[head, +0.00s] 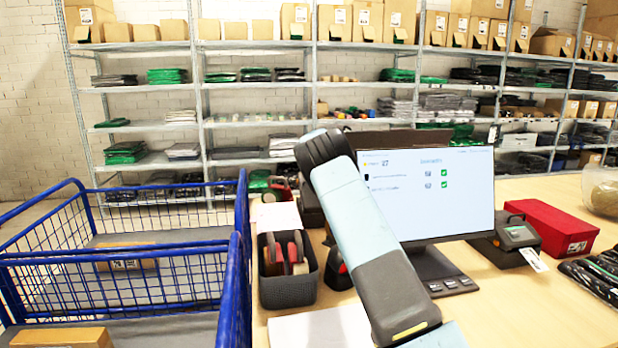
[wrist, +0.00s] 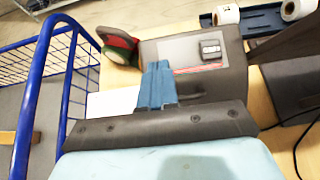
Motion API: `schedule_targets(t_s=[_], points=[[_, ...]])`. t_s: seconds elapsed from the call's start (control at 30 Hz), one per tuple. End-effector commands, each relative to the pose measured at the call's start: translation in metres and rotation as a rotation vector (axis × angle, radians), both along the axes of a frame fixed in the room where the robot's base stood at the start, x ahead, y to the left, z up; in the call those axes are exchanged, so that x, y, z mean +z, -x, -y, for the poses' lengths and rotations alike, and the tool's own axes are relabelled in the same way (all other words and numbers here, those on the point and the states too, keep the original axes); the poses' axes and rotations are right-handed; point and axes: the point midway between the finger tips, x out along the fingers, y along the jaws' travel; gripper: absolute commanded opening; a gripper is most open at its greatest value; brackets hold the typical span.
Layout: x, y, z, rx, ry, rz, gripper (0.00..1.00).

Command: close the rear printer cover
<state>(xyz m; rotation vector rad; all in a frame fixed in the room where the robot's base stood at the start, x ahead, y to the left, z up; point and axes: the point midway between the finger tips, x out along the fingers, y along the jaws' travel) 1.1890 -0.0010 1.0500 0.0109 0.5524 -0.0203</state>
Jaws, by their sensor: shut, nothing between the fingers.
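In the wrist view a grey printer-like box (wrist: 222,84) stands just ahead of my gripper (wrist: 156,68). Its upper face holds a lighter panel (wrist: 180,52) with a small dark part and a red strip. I cannot tell for sure whether this is the cover or how far open it stands. My gripper's blue fingers are together and empty, in front of the left part of the box; contact cannot be told. In the head view my arm hides the gripper, and only a dark edge of a device (head: 309,207) shows left of the arm.
A monitor (head: 440,195) stands right of my arm, with a front label printer (head: 515,238) and red box (head: 553,226) beyond. A dark bin (head: 289,290) with tape dispensers sits left of the arm. A blue wire cart (head: 235,265) borders the table. Rolls (wrist: 227,14) sit behind the box.

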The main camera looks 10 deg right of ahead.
Motion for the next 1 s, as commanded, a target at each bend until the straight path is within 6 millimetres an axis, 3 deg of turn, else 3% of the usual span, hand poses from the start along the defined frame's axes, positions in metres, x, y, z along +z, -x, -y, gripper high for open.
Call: schedule_targets(t_s=[0.2, 0.5, 0.73, 1.0], points=[[0.041, 0.004, -0.001, 0.001, 0.003, -0.001, 0.0], [0.072, 0.008, -0.001, 0.001, 0.003, -0.002, 0.0], [0.07, 0.013, 0.011, 0.063, 0.168, -0.006, 0.0], [0.054, 0.028, 0.042, 0.28, 0.696, -0.043, 0.0]])
